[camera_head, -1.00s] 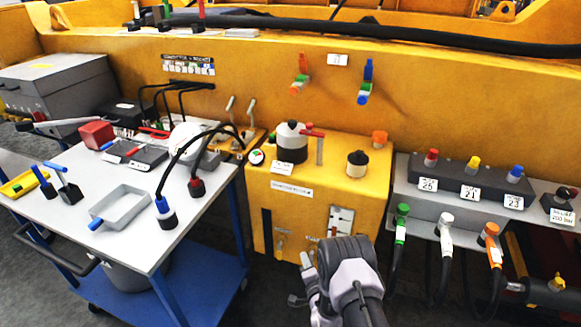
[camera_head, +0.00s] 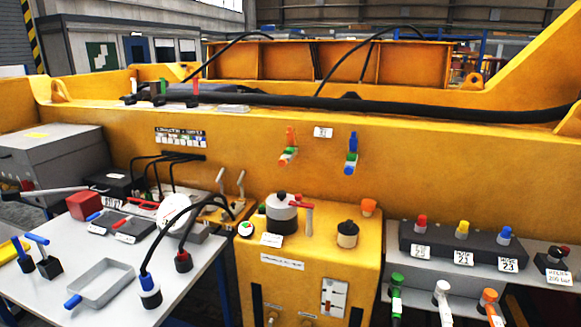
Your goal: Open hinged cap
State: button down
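No part is clearly marked as the hinged cap. On top of the yellow cabinet (camera_head: 306,268) stands a dark cylinder with a pale round top (camera_head: 281,206), and a red-handled lever (camera_head: 306,216) stands right beside it. A smaller black-topped pot (camera_head: 347,233) and an orange cap-like part (camera_head: 368,207) are to its right. Whether any of these is hinged, I cannot tell; none looks lifted open. My gripper is not in this view.
A grey-topped trolley (camera_head: 55,290) with a tray (camera_head: 101,283), black hoses and tools stands at left. A valve block (camera_head: 440,246) with coloured knobs and hose ends below is at right. The yellow machine wall (camera_head: 240,150) closes the back, with two coloured fittings sticking out.

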aim_at(347, 228)
jog(key=i+l, duration=0.25)
jog(key=l, duration=0.15)
jog(key=i+l, duration=0.25)
jog(key=l, duration=0.15)
jog(key=i+l, duration=0.25)
jog(key=l, duration=0.15)
